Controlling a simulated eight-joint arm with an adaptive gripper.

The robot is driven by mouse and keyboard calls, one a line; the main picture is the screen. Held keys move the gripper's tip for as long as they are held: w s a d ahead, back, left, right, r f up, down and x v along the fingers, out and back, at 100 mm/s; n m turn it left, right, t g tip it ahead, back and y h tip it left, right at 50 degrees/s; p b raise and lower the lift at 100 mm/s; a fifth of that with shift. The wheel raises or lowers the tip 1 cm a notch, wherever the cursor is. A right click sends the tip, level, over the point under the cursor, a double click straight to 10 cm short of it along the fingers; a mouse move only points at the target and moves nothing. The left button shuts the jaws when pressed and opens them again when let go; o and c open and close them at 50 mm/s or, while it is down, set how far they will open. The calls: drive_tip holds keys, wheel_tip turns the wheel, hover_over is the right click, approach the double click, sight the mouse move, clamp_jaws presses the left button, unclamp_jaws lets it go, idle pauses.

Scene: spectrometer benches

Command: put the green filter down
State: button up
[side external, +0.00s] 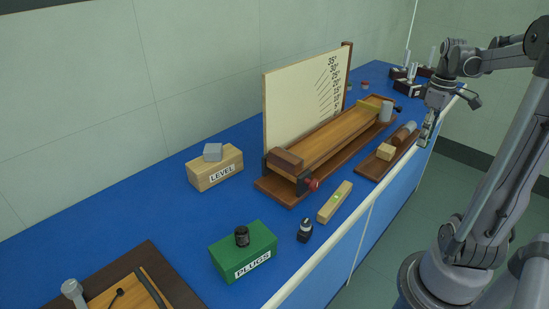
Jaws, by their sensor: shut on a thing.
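My gripper (427,136) is at the right, over the front edge of the bench near the end of a low wooden board. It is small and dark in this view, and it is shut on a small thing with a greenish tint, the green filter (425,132). The fingers and the distance hide most of the filter's outline. I cannot tell whether it touches the bench.
The low board (366,167) holds blocks and a cylinder. A ramp (325,150) with an angle board (300,95) stands behind it.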

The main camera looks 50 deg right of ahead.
drive_tip(key=shift+w+f, duration=0.1)
drive_tip(key=shift+f, duration=0.6)
hover_over(373, 167)
wheel_tip(373, 167, down, 7)
drive_tip(key=shift+r, duration=0.1)
drive_tip(key=shift+f, duration=2.1)
drive_tip(key=shift+f, duration=0.15)
drive_tip(key=o, duration=1)
drive_tip(key=shift+o, duration=0.2)
